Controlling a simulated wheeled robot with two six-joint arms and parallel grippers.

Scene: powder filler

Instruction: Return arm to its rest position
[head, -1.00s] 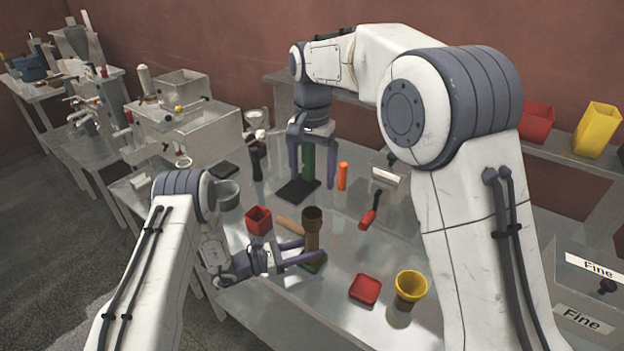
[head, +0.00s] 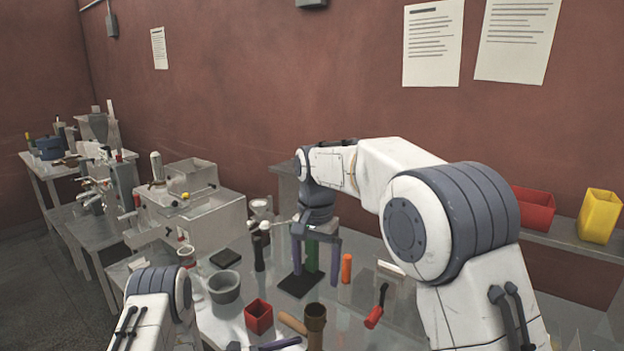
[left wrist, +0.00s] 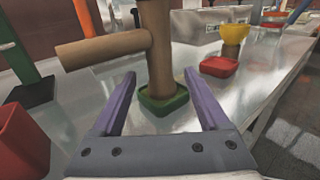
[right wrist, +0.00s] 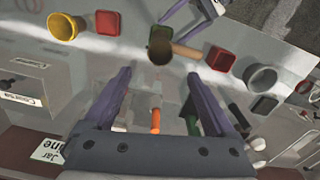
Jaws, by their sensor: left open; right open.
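My right gripper (head: 316,277) hangs fingers-down over the table, open and empty, in front of a green post (head: 312,255) on a black base (head: 296,286). In the right wrist view its fingers (right wrist: 159,75) are apart with nothing gripped. My left gripper is mostly below the head view's bottom edge. In the left wrist view its fingers (left wrist: 158,76) are open on either side of a brown tube (left wrist: 161,50), which stands in a green tray (left wrist: 165,100). I cannot tell whether a finger touches the tube.
A red cup (head: 258,316), a grey bowl (head: 224,287), an orange cylinder (head: 346,268) and a red-handled tool (head: 375,312) are on the table. A metal machine (head: 195,215) stands at left. A shelf behind holds a red bin (head: 533,208) and a yellow bin (head: 600,215).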

